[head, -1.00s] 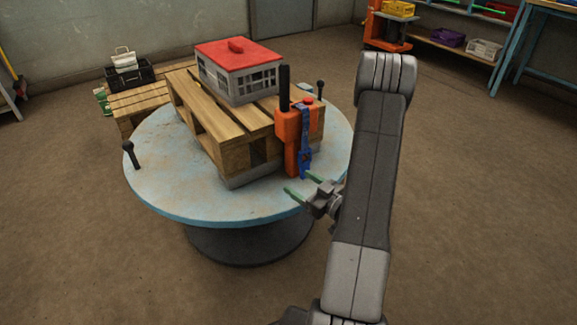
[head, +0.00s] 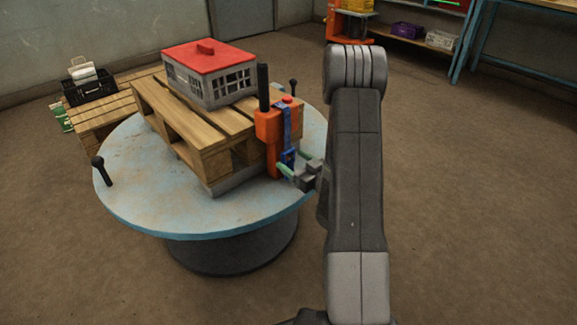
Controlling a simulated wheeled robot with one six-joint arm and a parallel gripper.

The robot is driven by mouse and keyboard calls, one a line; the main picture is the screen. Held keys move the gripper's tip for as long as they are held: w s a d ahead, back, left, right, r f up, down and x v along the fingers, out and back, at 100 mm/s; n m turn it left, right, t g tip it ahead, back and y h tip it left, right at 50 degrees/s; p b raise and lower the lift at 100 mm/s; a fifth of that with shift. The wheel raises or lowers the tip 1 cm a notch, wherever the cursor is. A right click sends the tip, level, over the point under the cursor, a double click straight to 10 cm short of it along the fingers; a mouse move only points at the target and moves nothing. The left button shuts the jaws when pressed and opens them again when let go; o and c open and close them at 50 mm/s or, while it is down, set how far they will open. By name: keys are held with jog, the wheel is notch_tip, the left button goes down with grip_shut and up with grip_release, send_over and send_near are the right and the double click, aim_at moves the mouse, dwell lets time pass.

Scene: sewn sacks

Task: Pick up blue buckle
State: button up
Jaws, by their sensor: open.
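The blue buckle (head: 287,156) hangs at the lower end of a blue strap (head: 287,122) on the right side of an orange tool (head: 267,124) with a black upright handle. The tool is at the near right corner of the wooden pallet. My gripper (head: 291,162) is open, with its green-tipped fingers pointing left at the buckle's height. One fingertip shows just right of the buckle and the other just below it. I cannot tell whether either finger touches it. The buckle's lower part is partly hidden by the near finger.
The pallet (head: 188,132) stands on a round blue table (head: 125,180) and carries a grey crate with a red lid (head: 209,57). The floor right of my arm is clear.

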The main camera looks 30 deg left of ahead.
jog(key=shift+w+a, duration=0.25)
jog(key=shift+a, duration=0.35)
jog(key=c, duration=1.1)
